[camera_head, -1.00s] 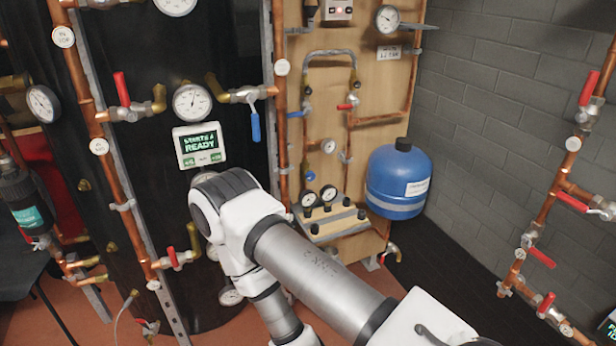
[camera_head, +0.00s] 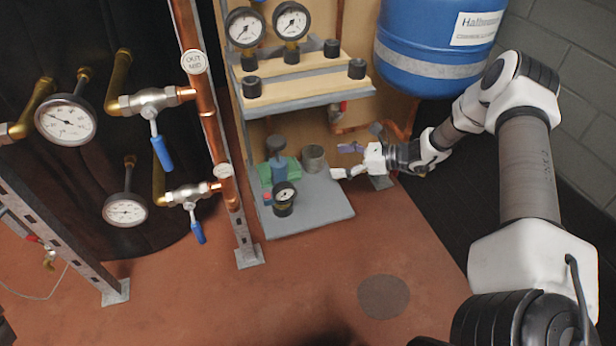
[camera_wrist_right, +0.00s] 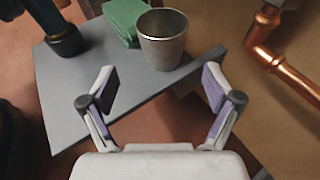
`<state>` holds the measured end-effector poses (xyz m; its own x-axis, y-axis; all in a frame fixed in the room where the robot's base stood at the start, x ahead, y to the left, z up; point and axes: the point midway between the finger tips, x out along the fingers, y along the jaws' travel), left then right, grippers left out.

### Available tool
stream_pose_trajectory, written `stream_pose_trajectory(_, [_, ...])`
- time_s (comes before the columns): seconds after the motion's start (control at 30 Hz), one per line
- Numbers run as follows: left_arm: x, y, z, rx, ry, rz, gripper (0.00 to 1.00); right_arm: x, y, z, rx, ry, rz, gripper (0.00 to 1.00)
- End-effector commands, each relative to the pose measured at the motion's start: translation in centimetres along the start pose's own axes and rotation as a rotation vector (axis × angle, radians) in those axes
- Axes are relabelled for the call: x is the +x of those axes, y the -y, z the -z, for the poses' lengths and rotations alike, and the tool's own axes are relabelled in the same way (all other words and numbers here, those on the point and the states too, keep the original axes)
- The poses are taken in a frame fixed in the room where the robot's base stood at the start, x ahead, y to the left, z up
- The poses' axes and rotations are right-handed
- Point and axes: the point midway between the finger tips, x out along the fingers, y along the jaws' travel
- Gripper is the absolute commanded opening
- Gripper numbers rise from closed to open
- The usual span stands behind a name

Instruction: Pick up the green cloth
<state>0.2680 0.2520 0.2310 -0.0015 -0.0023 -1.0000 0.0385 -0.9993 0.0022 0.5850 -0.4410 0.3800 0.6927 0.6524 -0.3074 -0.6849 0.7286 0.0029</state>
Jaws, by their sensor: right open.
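The green cloth (camera_head: 292,168) lies on a low grey shelf board (camera_head: 325,205), partly hidden behind a small blue device. In the right wrist view the folded green cloth (camera_wrist_right: 124,20) is at the top, left of a metal cup (camera_wrist_right: 163,52). My right gripper (camera_head: 345,161) is open and empty at the right of the board, with the metal cup (camera_head: 313,159) between it and the cloth. In the right wrist view its spread fingers (camera_wrist_right: 158,80) point toward the cup. My left gripper is out of view.
A blue device with a gauge (camera_head: 284,196) stands on the board. A wooden shelf with gauges (camera_head: 300,85) overhangs it, and a blue tank (camera_head: 440,50) hangs at the right. Copper pipes (camera_wrist_right: 285,60) run right of the board. The floor in front is clear.

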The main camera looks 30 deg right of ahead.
Motion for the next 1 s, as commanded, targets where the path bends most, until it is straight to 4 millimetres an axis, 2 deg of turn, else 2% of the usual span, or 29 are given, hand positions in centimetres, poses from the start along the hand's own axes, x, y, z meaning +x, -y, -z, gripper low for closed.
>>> stream_pose_trajectory(0.03, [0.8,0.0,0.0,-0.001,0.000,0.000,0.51,0.5,0.4,0.2,0.002,0.015,0.009,0.89])
stream_pose_trajectory(0.27, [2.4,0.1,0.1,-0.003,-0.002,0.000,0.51,3.6,0.5,-0.1,0.003,0.017,0.008,0.89])
stream_pose_trajectory(0.37, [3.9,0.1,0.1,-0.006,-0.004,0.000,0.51,5.5,0.5,-0.2,0.002,0.017,0.006,0.89])
stream_pose_trajectory(0.47, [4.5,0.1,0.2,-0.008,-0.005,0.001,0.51,7.1,0.5,-0.4,0.002,0.015,0.006,0.89])
stream_pose_trajectory(0.7, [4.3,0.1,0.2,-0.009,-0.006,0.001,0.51,7.5,0.6,-0.9,0.004,0.016,0.009,0.89])
stream_pose_trajectory(0.73, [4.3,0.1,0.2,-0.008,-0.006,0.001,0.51,7.5,0.6,-0.9,0.004,0.016,0.009,0.85])
stream_pose_trajectory(0.77, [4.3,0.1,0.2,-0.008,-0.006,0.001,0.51,7.5,0.6,-0.8,0.004,0.016,0.009,0.75])
stream_pose_trajectory(0.9, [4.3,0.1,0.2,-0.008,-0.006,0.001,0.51,7.5,0.6,-0.8,0.004,0.015,0.008,0.25])
stream_pose_trajectory(1.0, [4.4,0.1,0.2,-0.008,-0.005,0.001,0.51,7.5,0.6,-0.8,0.004,0.015,0.008,0.23])
